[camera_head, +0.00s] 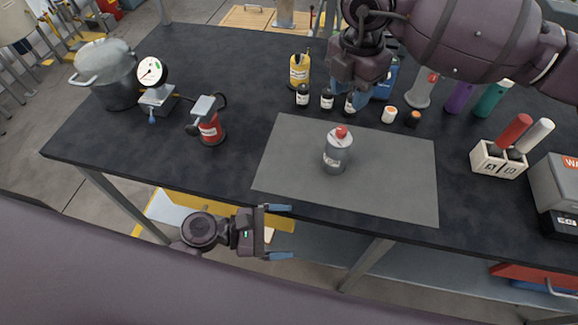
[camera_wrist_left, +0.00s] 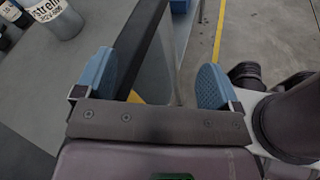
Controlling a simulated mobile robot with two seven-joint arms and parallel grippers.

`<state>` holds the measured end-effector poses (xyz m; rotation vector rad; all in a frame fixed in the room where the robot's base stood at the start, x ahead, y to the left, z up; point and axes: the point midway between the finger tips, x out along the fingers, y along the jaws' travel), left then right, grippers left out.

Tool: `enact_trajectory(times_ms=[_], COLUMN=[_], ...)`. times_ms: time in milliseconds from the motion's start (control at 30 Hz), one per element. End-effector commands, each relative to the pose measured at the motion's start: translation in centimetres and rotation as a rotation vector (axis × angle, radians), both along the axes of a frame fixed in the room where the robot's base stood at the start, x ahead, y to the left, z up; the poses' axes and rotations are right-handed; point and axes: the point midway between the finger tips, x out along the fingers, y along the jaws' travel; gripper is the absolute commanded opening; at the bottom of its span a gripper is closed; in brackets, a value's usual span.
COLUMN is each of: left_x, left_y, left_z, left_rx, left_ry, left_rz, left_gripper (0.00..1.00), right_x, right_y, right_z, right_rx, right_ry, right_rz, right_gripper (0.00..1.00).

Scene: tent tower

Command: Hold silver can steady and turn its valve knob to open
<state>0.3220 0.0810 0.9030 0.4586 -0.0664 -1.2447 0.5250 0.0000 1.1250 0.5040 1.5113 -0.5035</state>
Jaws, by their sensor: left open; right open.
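The silver can (camera_head: 337,156) stands upright on a grey mat (camera_head: 400,175) on the dark workbench. Its red valve knob (camera_head: 342,131) sits on top. My left gripper (camera_head: 281,232) is open and empty in front of the bench's front edge, left of and nearer than the can. In the left wrist view its blue fingers (camera_wrist_left: 153,80) are apart, and the lettered lower part of a silver can (camera_wrist_left: 57,18) shows at the top left. My right gripper (camera_head: 362,85) points down behind the can, above the small bottles; its fingertips are hard to make out.
Small dark bottles (camera_head: 303,96) and a yellow bottle (camera_head: 299,70) stand behind the mat. A red torch-like tool (camera_head: 210,130), a gauge (camera_head: 152,72) and a pot (camera_head: 110,85) are left. A white holder (camera_head: 497,160) stands right. The mat around the can is clear.

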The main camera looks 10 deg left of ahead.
Motion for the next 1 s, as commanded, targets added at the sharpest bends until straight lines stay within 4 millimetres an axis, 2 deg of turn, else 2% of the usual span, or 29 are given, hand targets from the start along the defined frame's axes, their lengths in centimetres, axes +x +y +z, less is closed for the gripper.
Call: enact_trajectory(times_ms=[100,200,300,400,500,667,1000], left_x=[3.0,6.3,9.6,11.7,13.0,13.9,16.6], left_y=[-0.3,-0.1,0.5,1.1,1.4,1.1,-2.8], left_z=[2.4,3.6,3.8,3.6,3.4,3.3,3.4], left_rx=[-0.138,-0.239,-0.302,-0.334,-0.349,-0.356,-0.355], left_ry=[0.122,0.209,0.247,0.256,0.257,0.256,0.255], left_rz=[0.025,0.082,0.167,0.235,0.277,0.299,0.296], left_gripper=[0.88,0.88,0.88,0.88,0.88,0.88,0.88], right_x=[0.0,0.0,0.0,0.0,0.0,0.0,0.0], right_y=[0.0,0.0,0.0,0.0,0.0,0.0,0.0], right_z=[0.0,0.0,0.0,0.0,0.0,0.0,0.0], right_rx=[0.000,0.000,0.000,0.000,0.000,0.000,0.000], right_ry=[0.000,0.000,0.000,0.000,0.000,0.000,0.000], right_rz=[0.000,0.000,0.000,0.000,0.000,0.000,0.000], right_gripper=[0.43,0.43,0.43,0.43,0.43,0.43,0.43])
